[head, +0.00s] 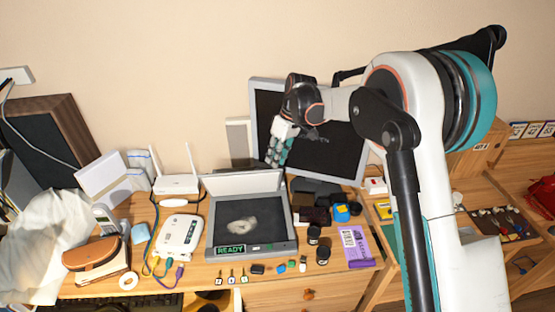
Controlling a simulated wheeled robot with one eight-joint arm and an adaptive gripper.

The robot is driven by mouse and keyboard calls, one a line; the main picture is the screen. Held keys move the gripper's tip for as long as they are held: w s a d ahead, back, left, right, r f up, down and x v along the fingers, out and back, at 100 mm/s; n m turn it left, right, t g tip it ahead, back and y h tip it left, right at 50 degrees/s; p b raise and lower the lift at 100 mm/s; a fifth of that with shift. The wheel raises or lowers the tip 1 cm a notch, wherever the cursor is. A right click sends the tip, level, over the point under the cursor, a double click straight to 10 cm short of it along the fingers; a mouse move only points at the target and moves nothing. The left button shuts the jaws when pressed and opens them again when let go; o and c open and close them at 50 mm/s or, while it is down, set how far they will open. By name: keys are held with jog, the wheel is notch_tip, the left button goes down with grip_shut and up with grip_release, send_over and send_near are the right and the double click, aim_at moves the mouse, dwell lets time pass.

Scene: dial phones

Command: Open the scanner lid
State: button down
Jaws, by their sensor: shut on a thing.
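The scanner (278,235) is a dark grey flatbed on the desk, with a green READY display on its front edge. Its lid (235,184) stands raised at the back, pale underside facing forward, so the glass bed shows. A pale, irregular shape shows on the glass. My gripper (274,160) reaches down from behind at the lid's top edge, near its right corner. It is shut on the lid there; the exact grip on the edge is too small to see.
A monitor (335,150) stands close behind my gripper. A white router (177,184) and a white box (180,234) are left of the scanner. Small jars and a purple packet (356,246) lie to the right. Several small items line the front.

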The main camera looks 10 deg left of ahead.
jog(key=shift+w+f, duration=0.4)
jog(key=shift+f, duration=0.2)
jog(key=c, duration=1.6)
grip_release()
jog(key=shift+w+d, duration=0.1)
jog(key=shift+d, duration=0.05)
jog(key=shift+o, duration=1.3)
jog(key=shift+w+d+f, duration=0.2)
jog(key=shift+w+f, duration=0.05)
jog(key=shift+w, duration=0.2)
jog(key=shift+s+a+r, duration=0.1)
jog(key=shift+s+a, duration=0.1)
jog(key=shift+a, duration=0.1)
jog(key=shift+c, duration=0.4)
jog(key=shift+w+a, duration=0.2)
jog(key=shift+a, duration=0.15)
jog(key=v, duration=1.1)
jog(key=shift+r, duration=0.45)
